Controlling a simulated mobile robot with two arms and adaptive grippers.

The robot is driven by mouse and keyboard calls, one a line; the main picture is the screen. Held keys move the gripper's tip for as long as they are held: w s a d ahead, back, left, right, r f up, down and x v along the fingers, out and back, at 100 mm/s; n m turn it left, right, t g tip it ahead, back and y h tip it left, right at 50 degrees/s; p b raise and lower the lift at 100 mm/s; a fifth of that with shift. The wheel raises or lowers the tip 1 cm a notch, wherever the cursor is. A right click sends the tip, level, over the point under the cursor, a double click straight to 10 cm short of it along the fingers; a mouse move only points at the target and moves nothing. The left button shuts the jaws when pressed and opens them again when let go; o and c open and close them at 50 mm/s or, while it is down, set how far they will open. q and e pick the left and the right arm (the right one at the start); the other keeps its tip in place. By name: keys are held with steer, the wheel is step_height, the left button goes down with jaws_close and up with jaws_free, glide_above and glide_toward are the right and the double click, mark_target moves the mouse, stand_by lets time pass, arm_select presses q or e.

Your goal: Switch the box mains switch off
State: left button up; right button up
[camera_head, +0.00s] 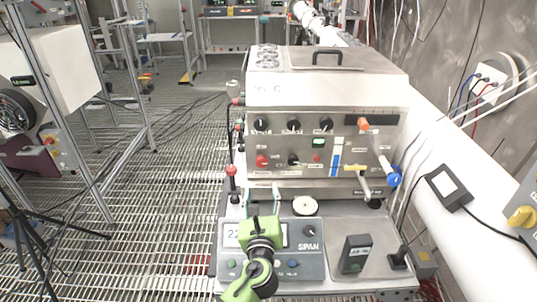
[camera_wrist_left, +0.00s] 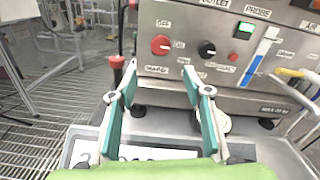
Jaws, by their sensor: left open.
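The steel box (camera_head: 320,120) stands ahead on a bench, with knobs across its front panel. The red rotary knob (camera_wrist_left: 161,45) sits at the panel's lower left, with an OFF label above it; it also shows in the head view (camera_head: 262,160). Its exact pointer direction is too small to tell. My left gripper (camera_head: 261,197) is open and empty, in front of and below the red knob. In the wrist view its teal fingers (camera_wrist_left: 160,95) stand apart, with the knob above and between their tips, and no contact is visible. My right gripper is not in view.
A black knob (camera_wrist_left: 207,49) and a lit green display (camera_wrist_left: 244,30) are right of the red knob. A red-topped post (camera_head: 231,172) stands close left.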

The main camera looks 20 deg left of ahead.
arm_select(q)
glide_toward(261, 163)
steer(key=w, duration=0.3)
steer(key=x, duration=0.5)
steer(key=shift+a+r, duration=0.1)
steer(key=shift+a, duration=0.25)
steer(key=shift+w+a, duration=0.15)
steer(key=shift+w, duration=0.5)
steer(key=c, duration=1.1)
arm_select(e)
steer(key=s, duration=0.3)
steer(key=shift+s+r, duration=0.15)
